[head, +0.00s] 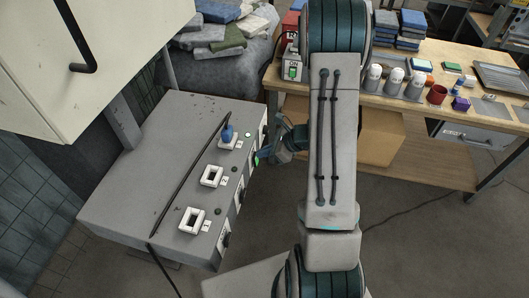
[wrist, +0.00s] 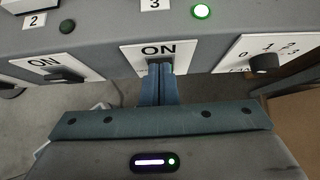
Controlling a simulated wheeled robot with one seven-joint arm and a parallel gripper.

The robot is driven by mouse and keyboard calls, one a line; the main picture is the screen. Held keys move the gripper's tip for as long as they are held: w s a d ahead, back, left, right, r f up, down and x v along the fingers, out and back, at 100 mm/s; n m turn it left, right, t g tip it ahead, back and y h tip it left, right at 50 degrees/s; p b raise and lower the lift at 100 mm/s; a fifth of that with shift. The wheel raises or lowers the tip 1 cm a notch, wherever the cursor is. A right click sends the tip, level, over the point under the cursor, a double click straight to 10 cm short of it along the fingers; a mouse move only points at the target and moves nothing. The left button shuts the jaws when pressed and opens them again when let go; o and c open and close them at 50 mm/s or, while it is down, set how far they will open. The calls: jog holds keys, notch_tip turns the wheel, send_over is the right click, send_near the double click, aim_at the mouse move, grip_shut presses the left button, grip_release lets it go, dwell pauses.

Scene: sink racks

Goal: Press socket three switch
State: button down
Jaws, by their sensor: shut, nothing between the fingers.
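The socket three switch (wrist: 160,60) sits under an "ON" label on the front of a grey box (head: 160,165), below the number 3. My shut, empty gripper (wrist: 159,80) has its fingertips at this switch and hides part of it. I cannot tell whether they touch it. The lamp (wrist: 201,11) beside the number 3 glows green. In the head view, socket three (head: 228,142) is the farthest socket and has a blue plug (head: 227,130) standing in it. My gripper is at the box's right side there, partly hidden by my arm.
The switch for socket two (wrist: 66,76) is to the left, with its lamp (wrist: 67,26) dark. A rotary knob (wrist: 263,63) is to the right. Two empty white sockets (head: 212,176) are nearer on the box. A workbench (head: 350,98) with cans and boxes stands behind.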

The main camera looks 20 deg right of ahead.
jog(key=v, duration=1.3)
jog(key=shift+s+d+f, duration=0.1)
dwell(0.3)
